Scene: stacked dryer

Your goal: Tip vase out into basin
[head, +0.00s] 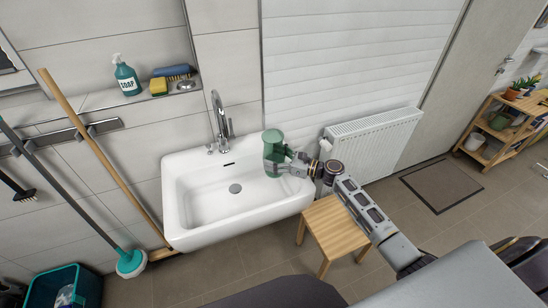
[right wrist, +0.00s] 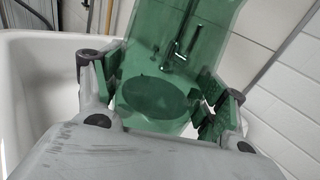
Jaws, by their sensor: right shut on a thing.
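The green, see-through vase (head: 272,148) is in my right gripper (head: 284,159), over the right side of the white basin (head: 185,218). The gripper is shut on the vase. In the head view the vase looks roughly upright; I cannot tell its exact tilt. In the right wrist view the vase (right wrist: 160,75) sits between the two fingers of the right gripper (right wrist: 165,95), with the tap seen through its wall. I cannot tell what is inside the vase. The basin's drain shows and the visible bowl looks empty. My left gripper is not in view.
A chrome tap (head: 221,122) stands at the basin's back edge. A soap bottle (head: 126,76), sponge (head: 158,87) and brush (head: 173,71) sit on a ledge. A wooden stool (head: 335,226) stands right of the basin, below my arm. A radiator (head: 372,143) is behind it.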

